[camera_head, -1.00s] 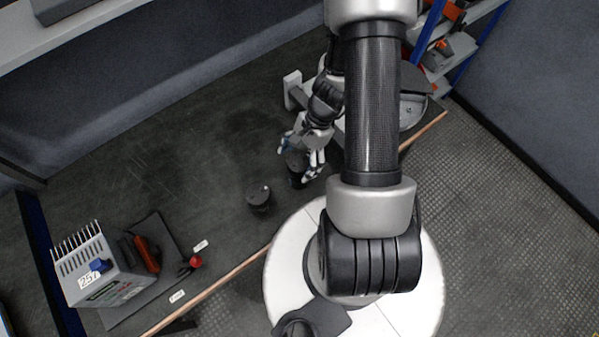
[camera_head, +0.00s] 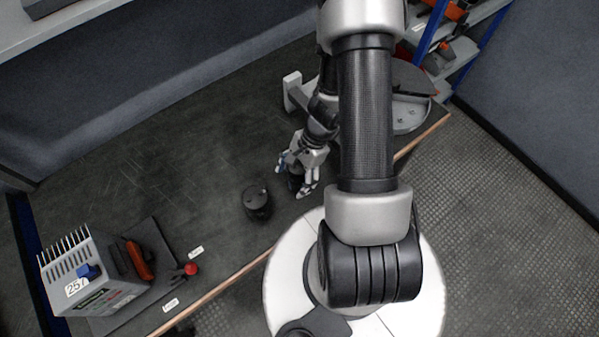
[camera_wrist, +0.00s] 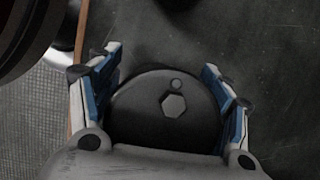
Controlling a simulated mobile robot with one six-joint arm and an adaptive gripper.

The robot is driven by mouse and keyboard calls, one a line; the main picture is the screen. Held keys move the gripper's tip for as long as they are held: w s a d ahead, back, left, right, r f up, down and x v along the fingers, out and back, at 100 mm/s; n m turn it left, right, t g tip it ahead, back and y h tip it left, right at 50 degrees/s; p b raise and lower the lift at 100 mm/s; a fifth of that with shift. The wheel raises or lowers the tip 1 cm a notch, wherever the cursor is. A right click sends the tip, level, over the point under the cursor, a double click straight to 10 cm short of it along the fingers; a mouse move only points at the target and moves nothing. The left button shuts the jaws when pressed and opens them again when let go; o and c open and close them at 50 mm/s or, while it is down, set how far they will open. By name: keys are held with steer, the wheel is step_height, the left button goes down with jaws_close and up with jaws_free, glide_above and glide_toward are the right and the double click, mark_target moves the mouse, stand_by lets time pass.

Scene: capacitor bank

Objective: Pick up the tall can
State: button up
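A dark can (camera_wrist: 150,118) fills the space between my gripper's fingers in the wrist view. Its round lid has a hexagonal boss and a small round knob. In the head view it stands on the bench (camera_head: 150,160), mostly hidden by the fingers. My gripper (camera_head: 296,180) has one finger on each side of it. I see no clear gap between the blue finger pads and the can, but whether they press on it cannot be told. A second dark can (camera_head: 257,204) stands upright and free, left of my gripper. I cannot tell which can is taller.
A grey finned box (camera_head: 85,285) marked 257 stands at the lower left, beside an orange-red part (camera_head: 139,260) and a red knob (camera_head: 190,268). A blue shelf rack (camera_head: 432,38) is at the upper right.

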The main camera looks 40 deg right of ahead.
steer(key=c, duration=1.3)
steer(key=shift+r, duration=0.1)
steer(key=shift+c, duration=0.2)
